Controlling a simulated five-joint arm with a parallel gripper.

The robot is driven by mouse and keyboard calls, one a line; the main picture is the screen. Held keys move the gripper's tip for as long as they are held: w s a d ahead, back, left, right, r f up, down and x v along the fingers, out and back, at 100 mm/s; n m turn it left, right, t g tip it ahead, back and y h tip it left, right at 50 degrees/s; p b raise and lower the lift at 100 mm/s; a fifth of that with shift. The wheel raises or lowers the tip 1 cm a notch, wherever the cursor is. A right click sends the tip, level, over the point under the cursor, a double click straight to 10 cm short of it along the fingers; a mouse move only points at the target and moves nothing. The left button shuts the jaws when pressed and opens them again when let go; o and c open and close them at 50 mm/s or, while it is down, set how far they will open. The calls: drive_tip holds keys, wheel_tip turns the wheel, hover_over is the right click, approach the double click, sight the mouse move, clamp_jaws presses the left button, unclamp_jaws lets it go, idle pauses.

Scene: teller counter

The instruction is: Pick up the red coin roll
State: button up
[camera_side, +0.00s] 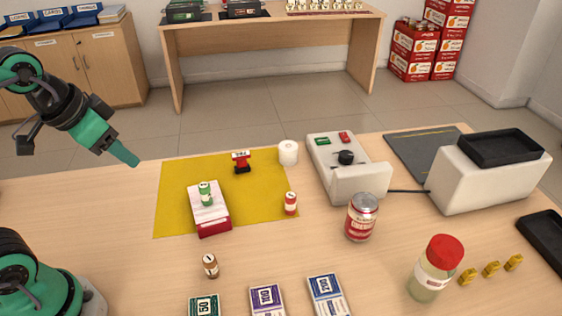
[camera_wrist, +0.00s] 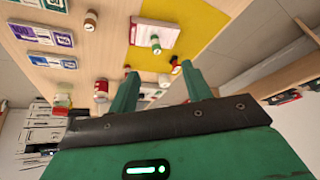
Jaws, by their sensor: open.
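The red coin roll (camera_side: 290,203), with a white band, stands upright on the right edge of the yellow mat (camera_side: 175,190). In the wrist view a small red piece (camera_wrist: 127,67) by the left fingertip looks like it, mostly hidden. My gripper (camera_side: 134,161) is raised at the left, above the counter's back left edge and well away from the roll. In the wrist view my gripper (camera_wrist: 158,71) shows two green fingers spread apart with nothing between them.
A green roll (camera_side: 205,194) stands on a white and red box (camera_side: 213,222). A red and black stamp (camera_side: 241,162), white roll (camera_side: 288,152), brown roll (camera_side: 210,265) and red can (camera_side: 361,218) stand around. A grey-white machine (camera_side: 350,180), jar (camera_side: 435,270) and banknote bundles (camera_side: 267,300) are further off.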

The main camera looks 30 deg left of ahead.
drive_tip(key=w+d+m+g, duration=0.1)
drive_tip(key=w+d+m, duration=0.3)
drive_tip(key=w+m, duration=0.4)
drive_tip(key=m+g, duration=0.4)
drive_tip(key=m, duration=1.4)
hover_over(290, 194)
wheel_tip(290, 194, down, 17)
drive_tip(key=shift+r, duration=0.2)
drive_tip(key=shift+w+d+f, duration=0.1)
drive_tip(key=shift+d+f, duration=0.05)
drive_tip(key=shift+f, duration=0.15)
drive_tip(key=shift+f, duration=0.1)
drive_tip(key=shift+f, duration=1.2)
drive_tip(key=shift+f, duration=0.1)
drive_tip(key=shift+f, duration=2.45)
